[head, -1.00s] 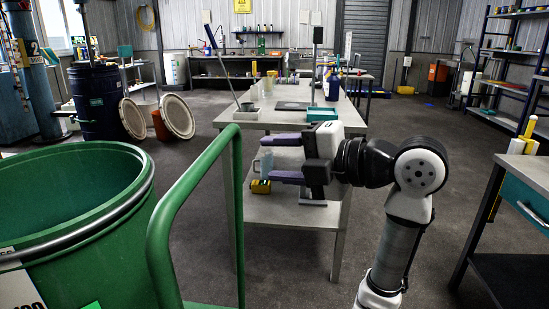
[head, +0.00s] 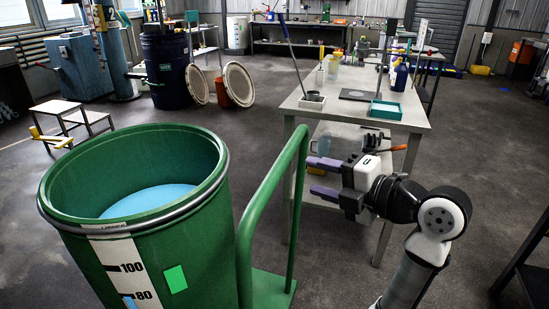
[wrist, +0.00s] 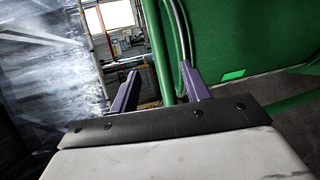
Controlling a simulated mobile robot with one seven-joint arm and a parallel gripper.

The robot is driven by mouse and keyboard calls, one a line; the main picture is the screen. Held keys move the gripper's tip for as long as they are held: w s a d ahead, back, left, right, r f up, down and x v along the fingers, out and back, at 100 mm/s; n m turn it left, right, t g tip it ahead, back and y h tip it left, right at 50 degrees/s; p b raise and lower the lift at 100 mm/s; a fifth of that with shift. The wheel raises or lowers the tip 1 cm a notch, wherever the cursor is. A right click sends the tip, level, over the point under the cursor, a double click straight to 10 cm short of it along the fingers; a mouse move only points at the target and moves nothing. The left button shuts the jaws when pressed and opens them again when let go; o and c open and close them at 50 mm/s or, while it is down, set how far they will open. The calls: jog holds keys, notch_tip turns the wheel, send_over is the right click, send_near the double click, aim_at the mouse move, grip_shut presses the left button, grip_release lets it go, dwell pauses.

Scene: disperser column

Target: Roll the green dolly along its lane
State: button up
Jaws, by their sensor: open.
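The green dolly shows its deck (head: 270,290) and its tall bent-tube handle (head: 256,205) in the head view. A large green drum (head: 200,265) stands on it, open at the top, with light blue liquid (head: 148,200) inside. My gripper (head: 312,176) is open, with purple fingers pointing left, just right of the handle's far post. In the wrist view, the fingers (wrist: 160,72) point away and the green handle tube (wrist: 160,50) runs up between them in the picture. I cannot tell whether the tube lies within the jaws. The dolly's wheels are hidden.
A grey two-level table (head: 405,120) with a teal tray (head: 386,110) and bottles stands behind my gripper. A dark blue drum (head: 166,75) with lids leaning by it and a step stool (head: 70,115) are farther left. Floor (head: 240,130) between drum and table is clear.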

aim_at(274, 165)
jog(key=p+x, duration=0.1)
jog(key=x, duration=1.1)
jog(key=shift+p, duration=0.3)
grip_shut()
